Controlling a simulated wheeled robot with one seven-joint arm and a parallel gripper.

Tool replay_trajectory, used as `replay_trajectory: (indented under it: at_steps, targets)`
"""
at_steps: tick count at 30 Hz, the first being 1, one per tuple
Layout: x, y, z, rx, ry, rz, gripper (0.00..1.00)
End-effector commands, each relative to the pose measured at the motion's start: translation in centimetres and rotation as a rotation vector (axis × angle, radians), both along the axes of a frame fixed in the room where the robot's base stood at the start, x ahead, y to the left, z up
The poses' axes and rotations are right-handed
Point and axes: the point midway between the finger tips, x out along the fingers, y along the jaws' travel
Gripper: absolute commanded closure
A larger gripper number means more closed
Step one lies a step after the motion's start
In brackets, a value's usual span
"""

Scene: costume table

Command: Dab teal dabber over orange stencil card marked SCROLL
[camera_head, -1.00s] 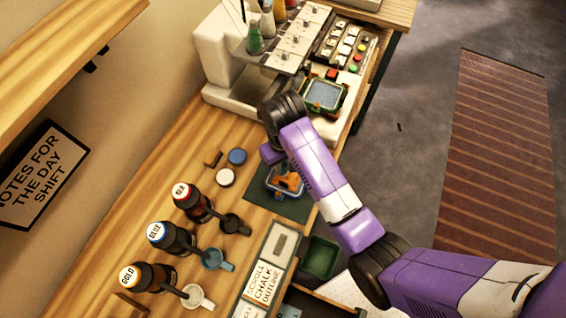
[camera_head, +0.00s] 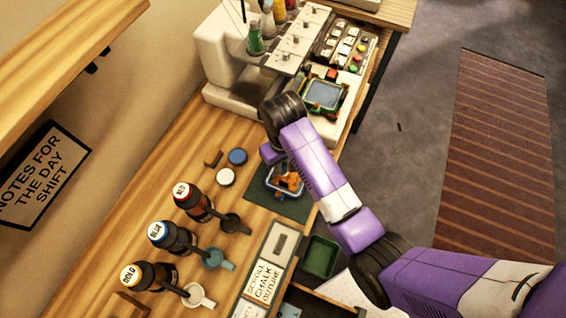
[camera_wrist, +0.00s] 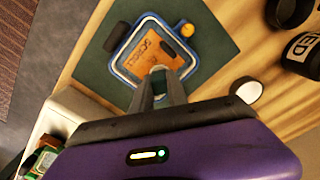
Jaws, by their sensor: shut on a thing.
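The orange stencil card (camera_wrist: 150,55) lies inside a blue-rimmed hoop (camera_wrist: 113,65) on a dark green mat (camera_wrist: 218,40). The word SCROLL reads on the card in the wrist view. The card (camera_head: 289,182) also shows in the head view, partly covered. My gripper (camera_wrist: 160,88) points down over the near edge of the card. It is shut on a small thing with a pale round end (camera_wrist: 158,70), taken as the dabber. Its teal colour does not show clearly, and the fingers hide most of it. I cannot tell whether it touches the card.
Red, blue and gold bottles (camera_head: 178,238) with small cups stand left of the mat. A blue lid (camera_head: 238,156) and a white lid (camera_head: 225,177) lie nearby. A sewing machine (camera_head: 225,55) stands beyond. A green bin (camera_head: 320,257) sits at the table's front side.

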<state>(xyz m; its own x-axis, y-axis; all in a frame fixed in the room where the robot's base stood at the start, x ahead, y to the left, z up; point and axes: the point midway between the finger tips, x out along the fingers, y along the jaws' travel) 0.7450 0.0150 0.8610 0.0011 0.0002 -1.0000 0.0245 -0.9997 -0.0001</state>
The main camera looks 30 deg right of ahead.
Motion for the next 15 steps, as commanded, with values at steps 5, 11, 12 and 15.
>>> replay_trajectory:
  at_steps: [5,11,12,15]
  targets:
    - [-0.3,0.0,-0.3,0.0,0.008,0.0,1.0]
    - [-0.3,0.0,0.0,0.0,0.008,0.0,1.0]
    - [-0.2,0.0,0.2,0.0,0.007,0.0,1.0]
    - [-0.2,0.0,1.1,0.0,0.005,0.0,1.0]
